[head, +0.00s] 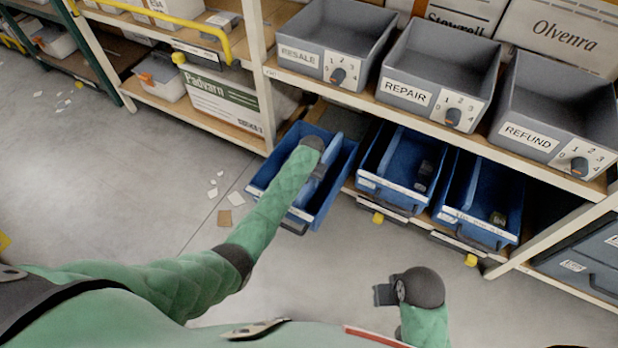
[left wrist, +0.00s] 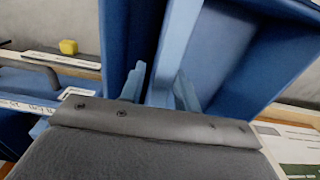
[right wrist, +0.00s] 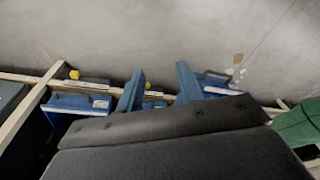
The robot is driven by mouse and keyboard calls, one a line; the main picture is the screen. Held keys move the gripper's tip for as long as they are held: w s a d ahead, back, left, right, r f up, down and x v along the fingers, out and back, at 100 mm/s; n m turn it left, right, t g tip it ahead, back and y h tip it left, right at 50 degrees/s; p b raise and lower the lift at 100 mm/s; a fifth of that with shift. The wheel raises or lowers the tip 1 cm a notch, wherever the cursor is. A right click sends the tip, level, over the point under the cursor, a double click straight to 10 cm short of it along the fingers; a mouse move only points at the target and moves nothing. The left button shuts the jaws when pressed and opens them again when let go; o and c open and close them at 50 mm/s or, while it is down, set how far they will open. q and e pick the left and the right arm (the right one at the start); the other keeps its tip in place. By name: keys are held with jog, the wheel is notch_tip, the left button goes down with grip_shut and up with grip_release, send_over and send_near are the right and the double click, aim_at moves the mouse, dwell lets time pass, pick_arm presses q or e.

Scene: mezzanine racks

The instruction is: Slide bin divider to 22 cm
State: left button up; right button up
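A blue bin (head: 258,178) is pulled out from the lower shelf at left-centre in the head view. Its lighter blue divider (head: 344,128) runs inside it, partly hidden by my left arm. My left gripper (head: 314,177) is down at the bin. In the left wrist view its two fingers lie one on each side of the divider (left wrist: 178,45), close against it, so it looks shut on it. The divider's distance along the bin cannot be read. My right gripper (head: 384,294) is low over the floor, away from the bins. In the right wrist view its fingers (right wrist: 160,88) are apart and empty.
Two other blue bins (head: 372,165) (head: 458,222) sit to the right on the lower shelf. Above stand grey bins labelled RESALE (head: 300,54), REPAIR (head: 407,92) and REFUND (head: 529,136) with numbered dials. A rack upright (head: 262,75) is close to the left. The floor in front is open, with paper scraps.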

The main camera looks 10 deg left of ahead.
pick_arm(q)
jog(key=shift+o, duration=1)
jog(key=shift+d, duration=0.1)
jog(key=shift+r, duration=0.2)
notch_tip(320, 180, up, 6)
jog(key=shift+f+b, duration=0.1)
jog(key=shift+b, duration=0.2)
jog(key=shift+r, duration=0.8)
pick_arm(e)
jog(key=shift+s+r, duration=0.4)
jog(key=shift+r, duration=0.4)
jog(key=shift+w, duration=0.2)
